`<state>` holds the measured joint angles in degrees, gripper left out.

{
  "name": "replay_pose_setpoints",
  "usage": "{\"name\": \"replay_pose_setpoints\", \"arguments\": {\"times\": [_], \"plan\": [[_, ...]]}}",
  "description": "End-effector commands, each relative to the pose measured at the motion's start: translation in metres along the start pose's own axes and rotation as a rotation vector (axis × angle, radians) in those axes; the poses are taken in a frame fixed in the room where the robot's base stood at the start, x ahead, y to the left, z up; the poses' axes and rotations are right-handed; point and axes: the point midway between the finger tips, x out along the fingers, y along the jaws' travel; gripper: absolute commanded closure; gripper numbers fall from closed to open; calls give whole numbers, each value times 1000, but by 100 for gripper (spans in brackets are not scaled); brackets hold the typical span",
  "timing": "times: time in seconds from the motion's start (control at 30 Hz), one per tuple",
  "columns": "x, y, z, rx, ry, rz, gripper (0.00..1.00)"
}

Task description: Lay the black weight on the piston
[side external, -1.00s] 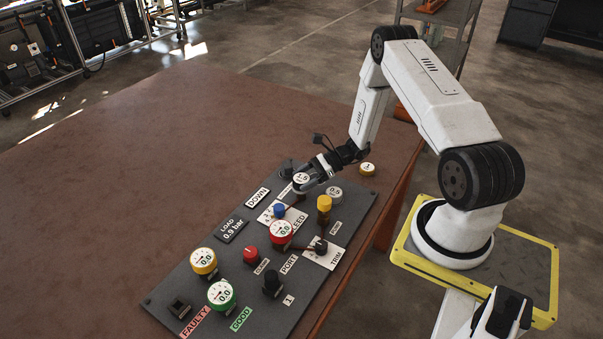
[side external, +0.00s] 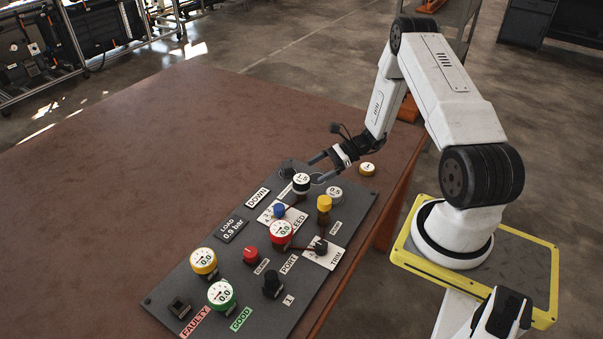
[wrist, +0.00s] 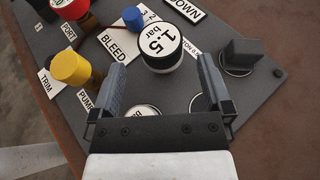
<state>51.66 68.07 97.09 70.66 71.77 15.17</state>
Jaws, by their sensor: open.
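The black weight (side external: 301,184), a short black cylinder with a white top reading 1.5 bar, stands upright on the dark panel (side external: 250,205). It also shows in the wrist view (wrist: 163,50), beside a label that seems to include "STON 0.5". No bare piston shows; whatever is directly under the weight is hidden by it. My gripper (side external: 319,169) is open and empty, just behind and to the right of the weight. In the wrist view my gripper (wrist: 162,68) has its fingers apart, with the weight beyond the gap.
A silver weight marked 0.5 (side external: 334,193) and a brass-rimmed weight (side external: 367,169) stand nearby. Yellow (side external: 324,203) and blue (side external: 279,210) knobs and a red gauge (side external: 281,234) stand closer to the camera. The table's left is clear.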

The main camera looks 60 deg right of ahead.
Motion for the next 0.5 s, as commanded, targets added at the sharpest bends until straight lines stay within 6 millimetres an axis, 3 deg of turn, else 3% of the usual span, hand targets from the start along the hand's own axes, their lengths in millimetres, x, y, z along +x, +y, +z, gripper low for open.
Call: {"name": "replay_pose_setpoints", "arguments": {"times": [0.23, 0.5], "plan": [[-42, 0, 0, 0, 0, -4, 0], [-64, 0, 0, 0, 0, 0, 0]]}}
